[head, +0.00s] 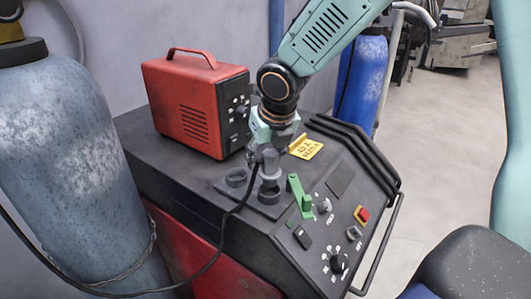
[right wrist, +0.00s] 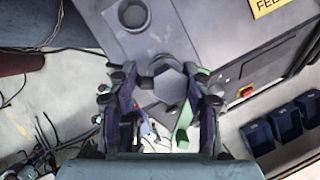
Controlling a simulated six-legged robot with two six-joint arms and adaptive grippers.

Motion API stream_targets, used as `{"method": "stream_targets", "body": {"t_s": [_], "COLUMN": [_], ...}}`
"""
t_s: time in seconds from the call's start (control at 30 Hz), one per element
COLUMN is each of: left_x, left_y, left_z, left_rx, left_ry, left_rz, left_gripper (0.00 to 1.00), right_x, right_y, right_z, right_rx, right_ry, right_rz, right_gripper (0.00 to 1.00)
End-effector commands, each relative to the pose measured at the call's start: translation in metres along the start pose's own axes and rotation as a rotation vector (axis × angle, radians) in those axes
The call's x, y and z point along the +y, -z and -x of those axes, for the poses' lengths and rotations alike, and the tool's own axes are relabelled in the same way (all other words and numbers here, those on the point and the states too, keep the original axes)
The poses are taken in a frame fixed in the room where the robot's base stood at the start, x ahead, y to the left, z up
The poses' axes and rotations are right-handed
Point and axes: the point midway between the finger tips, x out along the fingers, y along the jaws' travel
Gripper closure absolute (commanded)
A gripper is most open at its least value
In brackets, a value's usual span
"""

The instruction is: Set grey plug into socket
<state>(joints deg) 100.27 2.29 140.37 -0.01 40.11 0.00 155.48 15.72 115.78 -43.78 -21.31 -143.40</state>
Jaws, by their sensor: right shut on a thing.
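The grey plug (head: 270,164) stands upright at the tip of my right gripper (head: 273,143), with a black cable running from its side. My right gripper is shut on it, and in the right wrist view the plug's hexagonal top (right wrist: 171,86) lies between the two fingers (right wrist: 160,93). Directly below the plug is a grey round socket (head: 269,192) on the machine's top plate. I cannot tell whether the plug's lower end is inside it or just above. My left gripper is not in view.
A green lever (head: 300,195) stands close right of the plug. A red box (head: 196,103) is behind left, a yellow sign (head: 305,147) behind right. The control panel (head: 338,217) slopes down at the right. A blue-grey gas cylinder (head: 65,165) stands left; the cable (head: 205,262) hangs across the front.

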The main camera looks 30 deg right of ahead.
Motion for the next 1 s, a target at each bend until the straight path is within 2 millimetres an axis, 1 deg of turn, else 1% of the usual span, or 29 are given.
{"method": "stream_targets", "body": {"t_s": [0.27,1.0], "left_x": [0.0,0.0], "left_y": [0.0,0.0], "left_z": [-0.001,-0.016], "left_rx": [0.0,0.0], "left_ry": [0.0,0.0], "left_rz": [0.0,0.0], "left_gripper": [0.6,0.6], "right_x": [0.0,0.0], "right_y": [0.0,0.009], "right_z": [-0.001,-0.022], "right_rx": [-0.001,0.0], "right_ry": [0.0,0.0], "right_rz": [0.001,0.0], "right_gripper": [1.0,1.0]}}
